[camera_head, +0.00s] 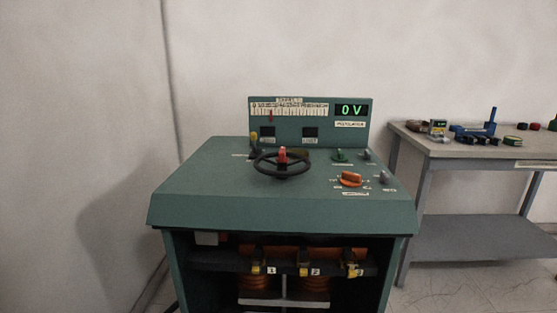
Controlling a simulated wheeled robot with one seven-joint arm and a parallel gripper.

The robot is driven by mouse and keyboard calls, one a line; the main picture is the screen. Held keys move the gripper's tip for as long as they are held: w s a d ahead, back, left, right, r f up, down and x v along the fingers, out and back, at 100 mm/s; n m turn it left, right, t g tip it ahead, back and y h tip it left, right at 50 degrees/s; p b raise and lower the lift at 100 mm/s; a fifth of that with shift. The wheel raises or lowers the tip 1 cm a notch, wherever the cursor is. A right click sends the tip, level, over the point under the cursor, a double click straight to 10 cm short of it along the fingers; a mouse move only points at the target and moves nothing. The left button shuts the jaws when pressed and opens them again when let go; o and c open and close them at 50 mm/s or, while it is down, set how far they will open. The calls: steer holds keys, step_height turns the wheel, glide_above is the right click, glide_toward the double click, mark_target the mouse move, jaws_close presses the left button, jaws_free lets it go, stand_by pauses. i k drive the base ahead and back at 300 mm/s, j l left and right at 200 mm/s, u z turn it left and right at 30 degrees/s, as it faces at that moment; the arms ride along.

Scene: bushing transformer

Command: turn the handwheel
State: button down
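The black handwheel (282,172) lies nearly flat on top of the green transformer console (215,185), left of centre. A red knob (282,155) stands up at the wheel. The upright back panel carries a scale (289,109) with a red pointer near its left part, and a green display (351,110) that reads "0 V". My gripper is not in view, and nothing touches the wheel.
A yellow-tipped lever (254,141) stands close behind the wheel to the left. An orange knob (350,179) and a small green knob (341,156) sit to its right. A side table (420,152) with several tools stands at right.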

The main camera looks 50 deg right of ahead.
mark_target(282, 159)
steer(key=z, duration=1.7)
